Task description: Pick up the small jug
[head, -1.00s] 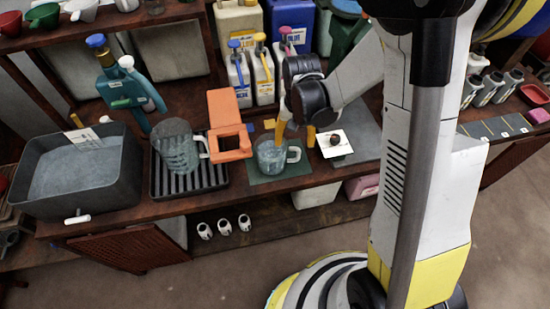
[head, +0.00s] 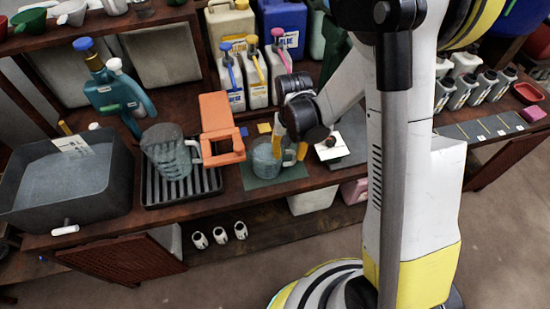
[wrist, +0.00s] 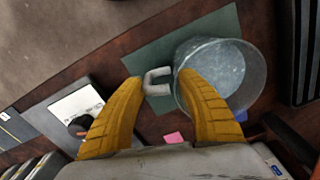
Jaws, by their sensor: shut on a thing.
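The small jug is a clear, glassy vessel with a pale grey handle (wrist: 157,82). In the head view the jug (head: 265,161) stands upright on a dark green mat (head: 288,175); its contents look bluish. My gripper (head: 290,143) is down at the jug's right side, with yellow fingers. In the wrist view my gripper (wrist: 159,77) has the handle between its fingertips, and the right finger overlaps the jug's near wall (wrist: 240,100). It is shut on the jug at the handle side. The exact contact is partly hidden by the fingers.
A larger clear jug (head: 168,160) stands on a ribbed black tray (head: 205,187) to the left. An orange stand (head: 222,130) is close beside the small jug. White jugs with coloured pumps (head: 256,85) stand behind. A white card (head: 345,145) lies right of the mat.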

